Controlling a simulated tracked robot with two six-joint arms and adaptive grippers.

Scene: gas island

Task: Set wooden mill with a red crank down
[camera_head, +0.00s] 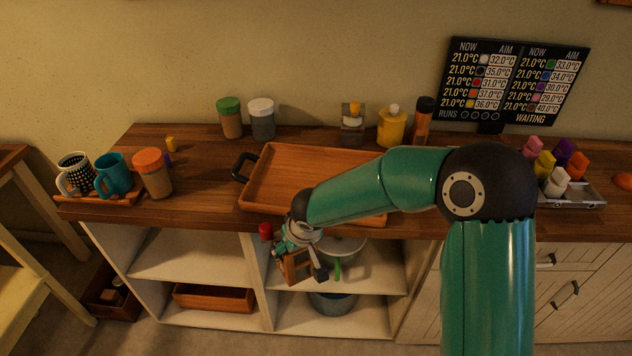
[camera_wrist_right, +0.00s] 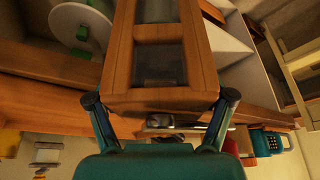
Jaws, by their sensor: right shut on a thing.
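The wooden mill (camera_head: 297,268) hangs tilted in my right gripper (camera_head: 300,238), in front of the counter's front edge and before the open shelves. Its red crank knob (camera_head: 265,230) sticks out to the left. In the right wrist view the mill's wooden body (camera_wrist_right: 158,98), with dark window panes, fills the middle. The two fingers of my right gripper (camera_wrist_right: 160,97) close on its sides. The gripper's far side is hidden in the head view. My left gripper is not in view.
A wooden tray (camera_head: 262,196) with dark handles lies on the counter behind the mill. Mugs and an orange-lidded jar (camera_head: 153,174) stand at the left. Lidded jars (camera_head: 261,119) and bottles line the back. A bowl (camera_head: 342,247) sits on the shelf below. Counter left of the tray is clear.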

